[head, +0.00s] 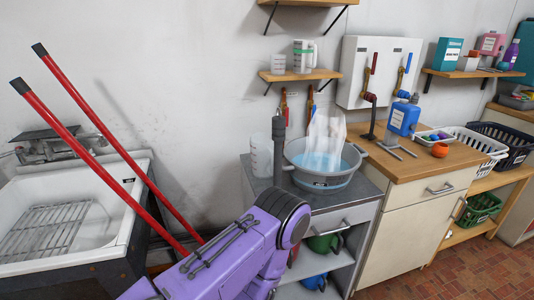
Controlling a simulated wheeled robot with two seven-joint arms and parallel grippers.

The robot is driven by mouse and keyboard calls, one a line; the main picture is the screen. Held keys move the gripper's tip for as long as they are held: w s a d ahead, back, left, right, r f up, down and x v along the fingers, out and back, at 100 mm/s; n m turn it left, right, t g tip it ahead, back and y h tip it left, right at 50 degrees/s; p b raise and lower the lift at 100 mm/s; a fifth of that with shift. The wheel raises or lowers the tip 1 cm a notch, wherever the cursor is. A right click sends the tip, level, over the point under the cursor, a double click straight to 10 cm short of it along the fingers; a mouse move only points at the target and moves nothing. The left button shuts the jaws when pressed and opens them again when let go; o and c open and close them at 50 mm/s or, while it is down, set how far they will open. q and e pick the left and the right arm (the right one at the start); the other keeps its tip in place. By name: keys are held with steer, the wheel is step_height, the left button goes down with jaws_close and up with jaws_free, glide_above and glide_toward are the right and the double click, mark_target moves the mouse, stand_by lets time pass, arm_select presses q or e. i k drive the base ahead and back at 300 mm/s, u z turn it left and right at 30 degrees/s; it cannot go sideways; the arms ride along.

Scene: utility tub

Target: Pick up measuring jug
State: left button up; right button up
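A translucent pale measuring jug (262,158) stands on the grey cabinet top, left of the grey basin. A dark upright piece (279,150), seemingly the end of my purple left arm, rises just in front of its right side and partly hides it. I cannot tell whether they touch, or whether this gripper is open or shut. A second jug with dark markings and a handle (304,56) stands on the small wall shelf, beside a smaller clear cup (278,64). My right gripper is not in view.
The basin (322,178) holds blue liquid and a clear bag. Two red-handled poles (125,155) lean across the white sink (90,215) at left.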

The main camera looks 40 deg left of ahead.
mark_target(261, 145)
steer(key=u, duration=0.45)
steer(key=i, duration=0.85)
steer(key=u, duration=0.6)
